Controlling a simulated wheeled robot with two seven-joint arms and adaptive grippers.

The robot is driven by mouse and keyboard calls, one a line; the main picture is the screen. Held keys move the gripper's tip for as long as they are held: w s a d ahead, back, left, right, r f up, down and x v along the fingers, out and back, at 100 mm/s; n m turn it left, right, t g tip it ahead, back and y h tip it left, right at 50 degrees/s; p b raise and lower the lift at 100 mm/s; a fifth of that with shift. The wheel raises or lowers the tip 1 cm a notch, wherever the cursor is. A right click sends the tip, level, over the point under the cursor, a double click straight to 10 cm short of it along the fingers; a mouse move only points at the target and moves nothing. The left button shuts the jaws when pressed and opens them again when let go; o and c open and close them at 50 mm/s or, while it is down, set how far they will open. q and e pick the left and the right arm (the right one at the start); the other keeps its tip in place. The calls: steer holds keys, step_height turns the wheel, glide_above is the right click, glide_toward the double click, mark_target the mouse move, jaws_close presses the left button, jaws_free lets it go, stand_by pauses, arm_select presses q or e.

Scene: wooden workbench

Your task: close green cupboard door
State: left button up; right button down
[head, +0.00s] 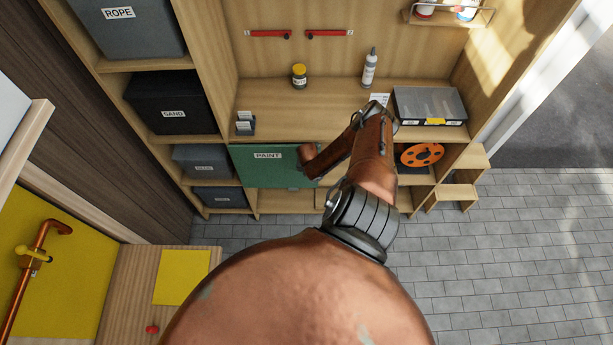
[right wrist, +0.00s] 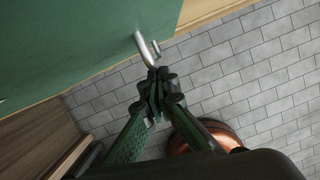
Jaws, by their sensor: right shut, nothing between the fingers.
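The green cupboard door (head: 262,171) with its PAINT label sits in the lower part of the shelving in the head view. It looks about flush with the front, but I cannot tell whether it is fully shut. Its green face (right wrist: 80,40) fills the upper left of the right wrist view. A metal handle (right wrist: 147,48) is near its edge. My right gripper (right wrist: 155,82) is shut and empty, its tips close to the handle's end; contact is unclear. In the head view my right arm covers the door's right side and the gripper is hard to make out. My left gripper is out of view.
An open compartment with an orange reel (head: 422,155) is right of my arm. Wooden steps (head: 457,192) stand at the right end. Grey bins (head: 203,160) are left of the door. A bottle (head: 369,68) and jar (head: 299,76) stand on the worktop above. The paved floor (head: 490,250) is clear.

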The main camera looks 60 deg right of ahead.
steer(key=shift+w+d+r, duration=0.2)
steer(key=shift+d+r, duration=0.1)
steer(key=shift+d, duration=0.3)
steer(key=shift+a, duration=0.1)
steer(key=s+a+r+p, duration=0.2)
steer(key=a+r, duration=0.5)
steer(key=r, duration=0.2)
steer(key=shift+s, duration=0.3)
